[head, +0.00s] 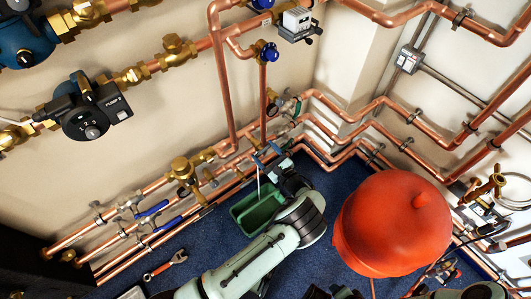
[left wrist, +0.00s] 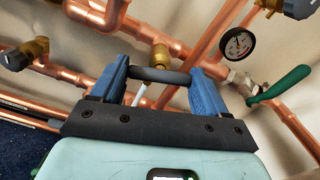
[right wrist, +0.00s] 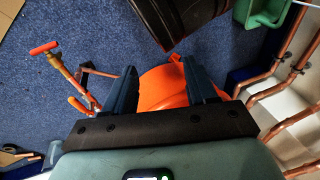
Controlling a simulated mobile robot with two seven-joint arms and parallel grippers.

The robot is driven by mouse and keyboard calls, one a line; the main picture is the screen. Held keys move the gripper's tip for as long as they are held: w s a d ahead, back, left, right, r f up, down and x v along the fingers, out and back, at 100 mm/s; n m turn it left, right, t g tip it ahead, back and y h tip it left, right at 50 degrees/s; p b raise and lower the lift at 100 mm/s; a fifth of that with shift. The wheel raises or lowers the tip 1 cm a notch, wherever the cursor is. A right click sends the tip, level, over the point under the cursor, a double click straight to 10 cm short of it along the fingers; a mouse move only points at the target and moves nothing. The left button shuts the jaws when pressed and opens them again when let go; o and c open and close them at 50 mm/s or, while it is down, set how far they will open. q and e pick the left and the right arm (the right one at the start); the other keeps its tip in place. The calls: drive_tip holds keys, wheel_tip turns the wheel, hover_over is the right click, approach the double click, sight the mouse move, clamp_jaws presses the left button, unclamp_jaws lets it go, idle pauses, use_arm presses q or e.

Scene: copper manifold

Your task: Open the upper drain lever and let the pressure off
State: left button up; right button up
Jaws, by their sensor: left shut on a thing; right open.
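My left gripper (head: 267,152) is at the pipes in the corner, above a green tub (head: 243,221). In the left wrist view its blue fingers (left wrist: 155,76) are shut on a dark grey bar-shaped handle (left wrist: 158,75), in front of a brass valve fitting (left wrist: 160,55). A thin white line (head: 258,184) runs down towards the tub; I cannot tell whether it is water or a tube. A pressure gauge (left wrist: 238,43) and a green lever (left wrist: 280,86) sit right of the gripper, apart from it. My right gripper (right wrist: 162,80) is open and empty, with the red vessel beyond its fingers.
The large red vessel (head: 393,222) stands on the blue carpet right of my left arm. Copper pipes line both walls. Blue-handled valves (head: 152,209) and a red-handled wrench (head: 166,266) are at the left. A brass-coloured fitting (head: 489,187) is at the far right.

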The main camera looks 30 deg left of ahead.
use_arm(q)
drive_tip(key=n, duration=0.3)
drive_tip(key=shift+n, duration=0.4)
drive_tip(key=n, duration=0.3)
drive_tip(key=shift+n, duration=0.3)
drive_tip(key=n, duration=0.3)
drive_tip(key=shift+n+p, duration=0.3)
drive_tip(key=shift+p, duration=0.1)
drive_tip(key=shift+s+f+n, duration=0.1)
drive_tip(key=shift+n, duration=1.7)
use_arm(e)
drive_tip(key=shift+s+a+r+g, duration=0.15)
drive_tip(key=shift+s+a+r, duration=0.15)
drive_tip(key=shift+s, duration=0.1)
drive_tip(key=shift+s+a+r+g, duration=0.15)
drive_tip(key=shift+s+r, duration=0.15)
drive_tip(key=shift+s, duration=0.1)
use_arm(q)
drive_tip(key=o, duration=1.1)
drive_tip(key=shift+c, duration=0.2)
drive_tip(key=shift+d, duration=0.15)
drive_tip(key=p+v, duration=0.1)
drive_tip(key=v, duration=1.2)
use_arm(e)
drive_tip(key=shift+s+a+r+y, duration=0.35)
drive_tip(key=shift+s+r, duration=0.25)
drive_tip(key=shift+s, duration=0.25)
use_arm(q)
drive_tip(key=shift+s+d, duration=0.1)
